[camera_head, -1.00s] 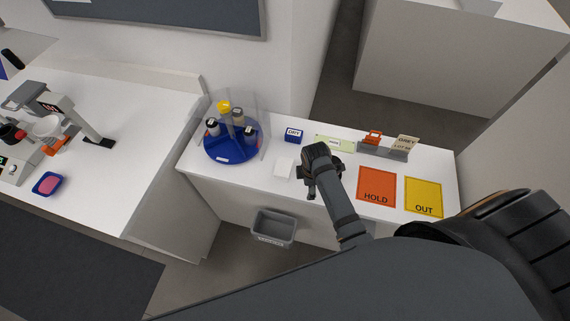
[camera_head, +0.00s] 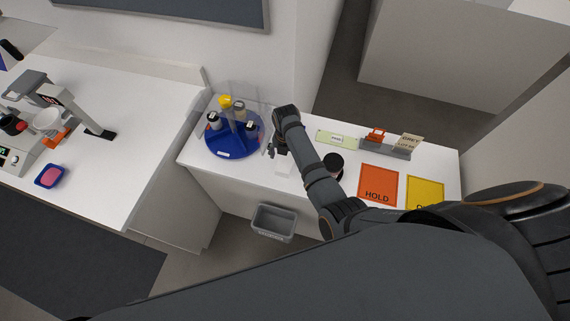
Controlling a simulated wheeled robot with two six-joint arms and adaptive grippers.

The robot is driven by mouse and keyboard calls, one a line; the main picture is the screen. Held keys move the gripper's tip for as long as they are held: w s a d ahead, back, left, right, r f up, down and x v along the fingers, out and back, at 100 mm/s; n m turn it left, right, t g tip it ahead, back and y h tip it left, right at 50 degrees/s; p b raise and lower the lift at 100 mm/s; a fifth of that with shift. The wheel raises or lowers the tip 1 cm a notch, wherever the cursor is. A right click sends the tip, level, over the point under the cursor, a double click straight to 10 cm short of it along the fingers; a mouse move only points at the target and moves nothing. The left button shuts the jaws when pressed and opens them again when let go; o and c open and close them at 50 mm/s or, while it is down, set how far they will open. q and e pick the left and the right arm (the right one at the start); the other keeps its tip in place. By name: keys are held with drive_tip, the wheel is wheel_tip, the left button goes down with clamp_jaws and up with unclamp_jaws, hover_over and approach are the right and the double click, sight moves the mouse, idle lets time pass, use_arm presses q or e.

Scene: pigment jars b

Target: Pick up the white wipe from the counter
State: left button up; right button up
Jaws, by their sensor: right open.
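The white wipe (camera_head: 284,169) lies flat on the white counter (camera_head: 230,173), just right of the blue turntable, and my right arm partly covers it. My right gripper (camera_head: 272,151) reaches in from the lower right. It is open and empty, beside the wipe's upper left and close to the turntable's right edge. I cannot tell how high above the counter its fingers are. My left gripper is not in view.
The blue turntable (camera_head: 223,153) holds several jars behind a clear shield. An orange HOLD mat (camera_head: 378,184) and a yellow mat (camera_head: 424,190) lie to the right. A grey bin (camera_head: 273,222) is below the counter's front edge. A pale green card (camera_head: 336,139) lies behind my arm.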

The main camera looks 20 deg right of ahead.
sight(285, 162)
drive_tip(key=shift+f, duration=0.2)
drive_tip(key=f+b, duration=0.4)
drive_tip(key=f, duration=0.1)
drive_tip(key=shift+w+a, duration=0.1)
drive_tip(key=shift+w, duration=0.1)
drive_tip(key=shift+r, duration=0.1)
drive_tip(key=c, duration=1)
drive_tip(key=shift+r, duration=0.15)
drive_tip(key=shift+c, duration=0.2)
